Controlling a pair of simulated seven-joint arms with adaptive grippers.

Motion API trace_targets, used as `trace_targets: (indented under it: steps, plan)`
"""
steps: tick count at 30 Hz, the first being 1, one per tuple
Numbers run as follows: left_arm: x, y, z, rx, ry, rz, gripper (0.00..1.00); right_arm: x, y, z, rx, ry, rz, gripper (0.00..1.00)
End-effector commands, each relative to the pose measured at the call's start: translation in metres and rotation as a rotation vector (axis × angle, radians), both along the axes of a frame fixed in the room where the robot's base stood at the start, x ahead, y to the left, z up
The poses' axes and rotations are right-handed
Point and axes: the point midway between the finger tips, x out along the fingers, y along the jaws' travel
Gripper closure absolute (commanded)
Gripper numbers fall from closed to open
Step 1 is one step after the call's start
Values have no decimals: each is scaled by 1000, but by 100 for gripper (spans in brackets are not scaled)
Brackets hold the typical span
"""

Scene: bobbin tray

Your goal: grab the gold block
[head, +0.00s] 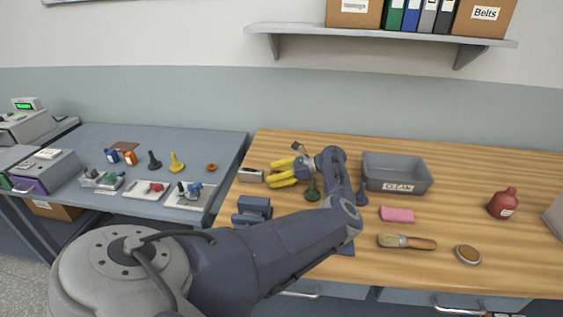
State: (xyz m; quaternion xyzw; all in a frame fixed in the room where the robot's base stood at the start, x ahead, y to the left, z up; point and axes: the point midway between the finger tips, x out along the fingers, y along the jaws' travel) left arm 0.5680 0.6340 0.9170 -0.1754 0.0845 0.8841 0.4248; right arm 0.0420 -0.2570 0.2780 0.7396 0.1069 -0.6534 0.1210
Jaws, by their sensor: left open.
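My left gripper (270,174) has yellow fingers and is over the wooden table near its left part. Its fingers are apart, point left, and nothing shows between them. I cannot make out a gold block anywhere in the head view; the gripper and my arm cover part of the table. My right gripper is not in view.
A small pale device (250,175) lies just left of the fingers. A green spool-like piece (312,192) stands close below the gripper. A grey bin (397,186), pink sponge (397,214), brush (392,240) and red bottle (503,203) are to the right.

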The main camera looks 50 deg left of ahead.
Motion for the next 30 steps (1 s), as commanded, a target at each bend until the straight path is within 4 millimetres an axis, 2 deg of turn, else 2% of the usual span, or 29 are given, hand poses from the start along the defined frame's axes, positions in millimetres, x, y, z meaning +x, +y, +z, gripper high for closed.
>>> trace_targets:
  steps: [12,27,30]
  plan:
    - [-5,7,-4,-1,0,0,42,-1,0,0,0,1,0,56]
    - [-5,7,-4,-1,1,0,100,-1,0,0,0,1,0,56]
    - [-5,7,-4,-1,1,0,100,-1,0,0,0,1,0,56]
